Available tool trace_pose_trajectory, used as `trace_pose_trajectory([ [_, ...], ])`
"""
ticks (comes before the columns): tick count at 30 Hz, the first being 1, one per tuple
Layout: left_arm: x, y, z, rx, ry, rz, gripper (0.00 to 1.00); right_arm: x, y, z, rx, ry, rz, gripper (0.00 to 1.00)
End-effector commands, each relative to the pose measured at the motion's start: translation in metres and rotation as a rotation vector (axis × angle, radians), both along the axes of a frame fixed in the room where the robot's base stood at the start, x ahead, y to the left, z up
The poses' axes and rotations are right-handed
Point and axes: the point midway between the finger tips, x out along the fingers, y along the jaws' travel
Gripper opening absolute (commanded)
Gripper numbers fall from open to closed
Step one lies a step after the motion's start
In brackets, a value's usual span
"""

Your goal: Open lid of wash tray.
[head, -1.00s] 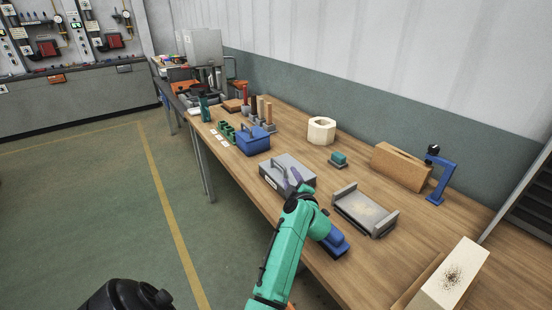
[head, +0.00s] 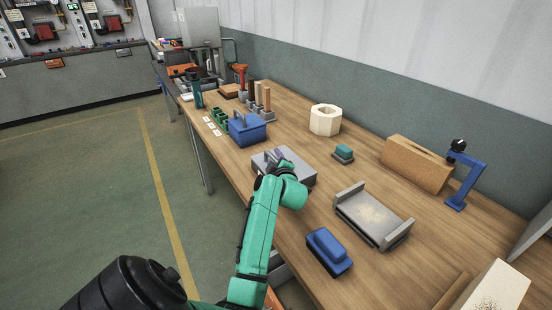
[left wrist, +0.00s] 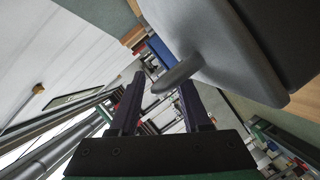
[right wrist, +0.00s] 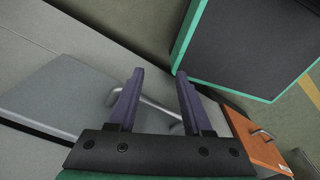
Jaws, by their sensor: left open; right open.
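The wash tray appears to be the grey lidded box (head: 300,172) near the bench's front edge; its lid looks closed. My left gripper (head: 274,158) is over the box's left part in the head view, partly hiding its top. In the left wrist view, my left gripper (left wrist: 163,80) is open, and a grey rounded handle (left wrist: 180,75) on the box (left wrist: 225,40) reaches between or just past its fingers; contact cannot be told. My right gripper (right wrist: 159,75) is open and empty, outside the head view.
Around the box are a blue box (head: 247,130), a blue block (head: 328,252), a grey cradle tray (head: 372,217) and a small green block (head: 343,152). The right wrist view shows a grey panel (right wrist: 60,95) with a bar handle (right wrist: 155,106) and an orange panel (right wrist: 255,145).

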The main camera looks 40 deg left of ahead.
Motion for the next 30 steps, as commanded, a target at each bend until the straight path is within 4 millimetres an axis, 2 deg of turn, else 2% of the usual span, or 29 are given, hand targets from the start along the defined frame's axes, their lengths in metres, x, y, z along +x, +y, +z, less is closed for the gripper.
trace_pose_trajectory([
  [2,0.000,0.000,0.000,0.000,0.000,0.000,0.43,-0.011,-0.002,0.000,-0.003,0.018,0.000,0.50],
  [3,0.000,0.000,0.000,0.000,0.000,0.000,0.28,-0.014,-0.003,-0.001,-0.005,0.022,0.001,0.50],
  [5,0.000,0.000,0.000,0.000,0.000,0.000,0.05,-0.016,-0.004,-0.001,-0.007,0.025,0.001,0.50],
  [6,0.000,0.000,0.000,0.000,0.000,0.000,0.00,-0.015,-0.005,-0.001,-0.008,0.025,0.001,0.50],
  [15,0.000,0.000,0.000,0.000,0.000,0.000,0.00,-0.006,-0.007,0.000,-0.011,0.010,0.002,0.50],
  [30,0.000,-0.001,0.000,-0.001,0.000,-0.001,0.00,-0.005,-0.008,0.000,-0.010,0.008,0.002,0.50],
])
